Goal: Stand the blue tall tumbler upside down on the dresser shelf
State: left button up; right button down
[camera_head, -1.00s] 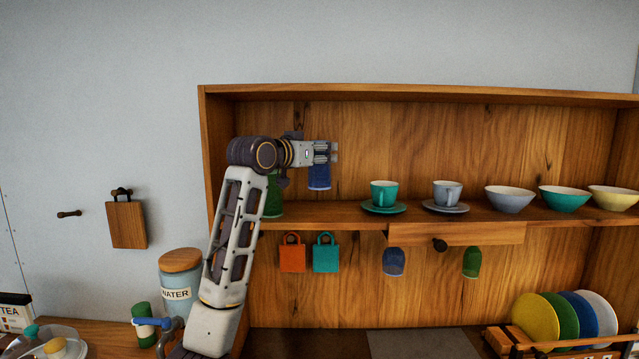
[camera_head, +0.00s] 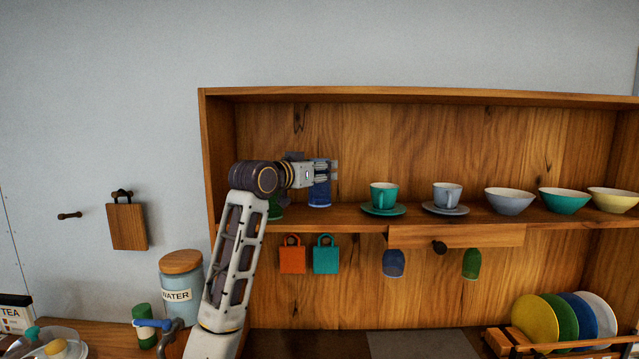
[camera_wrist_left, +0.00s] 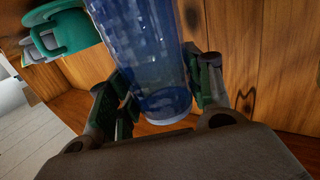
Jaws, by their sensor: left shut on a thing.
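The blue tall tumbler (camera_head: 319,197) is in my left gripper (camera_head: 328,171) over the left part of the dresser shelf (camera_head: 335,217). The left gripper is shut on it, with the fingers on either side of the glass. In the left wrist view the tumbler (camera_wrist_left: 150,50) stands between the two fingers (camera_wrist_left: 165,95), with a pale round end towards the bottom of the picture. In the head view its lower end is at or just above the shelf; I cannot tell if it touches. My right gripper is not in view.
A green tumbler (camera_head: 275,210) is partly hidden behind my left arm. A teal cup (camera_head: 383,193) on a saucer, a grey cup (camera_head: 447,193) and several bowls stand to the right. Bare shelf lies between the blue tumbler and the teal saucer.

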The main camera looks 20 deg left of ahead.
pick_arm(q)
jog(key=shift+f+p, duration=0.3)
jog(key=shift+f, duration=1.3)
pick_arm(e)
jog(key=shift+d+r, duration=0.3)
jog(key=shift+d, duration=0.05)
pick_arm(q)
jog(key=shift+f, duration=0.15)
jog(key=o, duration=1.2)
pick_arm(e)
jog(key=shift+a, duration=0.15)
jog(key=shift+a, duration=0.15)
pick_arm(q)
jog(key=shift+s, duration=0.15)
